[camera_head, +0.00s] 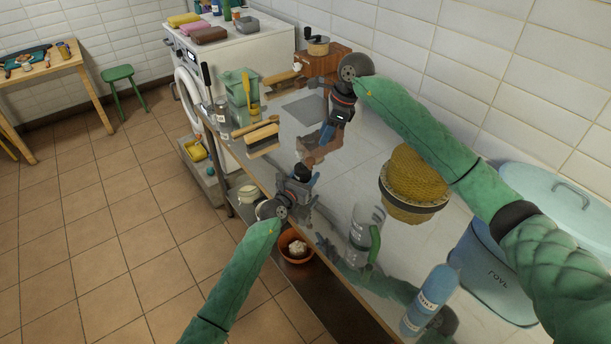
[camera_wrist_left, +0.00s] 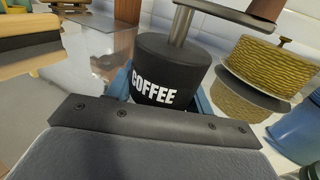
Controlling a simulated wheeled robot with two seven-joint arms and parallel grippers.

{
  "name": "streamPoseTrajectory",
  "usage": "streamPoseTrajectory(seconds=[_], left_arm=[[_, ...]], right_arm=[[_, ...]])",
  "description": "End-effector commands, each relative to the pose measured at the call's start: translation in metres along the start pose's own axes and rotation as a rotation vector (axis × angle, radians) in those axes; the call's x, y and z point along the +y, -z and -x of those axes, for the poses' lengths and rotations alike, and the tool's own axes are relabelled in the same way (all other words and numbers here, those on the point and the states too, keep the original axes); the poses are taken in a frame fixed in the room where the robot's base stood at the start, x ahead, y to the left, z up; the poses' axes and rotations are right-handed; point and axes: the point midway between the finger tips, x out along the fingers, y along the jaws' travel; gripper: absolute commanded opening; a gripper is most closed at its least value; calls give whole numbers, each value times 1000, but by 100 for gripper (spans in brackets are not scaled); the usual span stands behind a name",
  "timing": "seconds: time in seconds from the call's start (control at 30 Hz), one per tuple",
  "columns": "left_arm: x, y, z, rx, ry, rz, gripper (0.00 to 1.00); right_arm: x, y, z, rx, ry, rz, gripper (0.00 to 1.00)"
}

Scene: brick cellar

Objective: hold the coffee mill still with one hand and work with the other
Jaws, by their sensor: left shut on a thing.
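The coffee mill is a black cylinder (camera_head: 301,171) on the table, with white COFFEE lettering in the left wrist view (camera_wrist_left: 160,75). A metal shaft rises from its top to a crank arm (camera_wrist_left: 228,14) with a brown end. My left gripper (camera_head: 300,184) is shut around the mill's body, from the table's front edge. My right gripper (camera_head: 326,136) points down just beyond and above the mill in the head view. Whether its jaws are open or hold the brown crank end is unclear, as the parts overlap there.
The glossy tabletop (camera_head: 360,165) carries a yellow woven dome (camera_head: 415,180), a glass jug with a green handle (camera_head: 366,235), a blue bottle (camera_head: 430,300) and a blue bin (camera_head: 495,270) on the right. A brush (camera_head: 262,133) and wooden box (camera_head: 327,62) are farther back.

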Motion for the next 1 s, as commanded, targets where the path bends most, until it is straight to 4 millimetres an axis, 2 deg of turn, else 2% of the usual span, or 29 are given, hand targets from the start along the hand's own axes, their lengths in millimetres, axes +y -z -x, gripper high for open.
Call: streamPoseTrajectory(seconds=[0.03, 0.1, 0.23, 0.4, 0.6, 0.8, 1.0], left_arm=[[0, 0, 0, 0, 0, 0, 25], [0, 0, 0, 0, 0, 0, 25], [0, 0, 0, 0, 0, 0, 25], [0, 0, 0, 0, 0, 0, 25], [0, 0, 0, 0, 0, 0, 25], [0, 0, 0, 0, 0, 0, 25], [0, 0, 0, 0, 0, 0, 25]], right_arm=[[0, 0, 0, 0, 0, 0, 38], [0, 0, 1, 0, 2, 1, 50], [-5, -6, 14, -1, 19, 7, 50], [-18, -24, 57, 4, 77, 34, 50], [-25, -52, 87, 70, 127, 93, 50], [-24, -71, 94, 164, 139, 146, 50], [-19, -73, 77, 267, 116, 134, 50]])
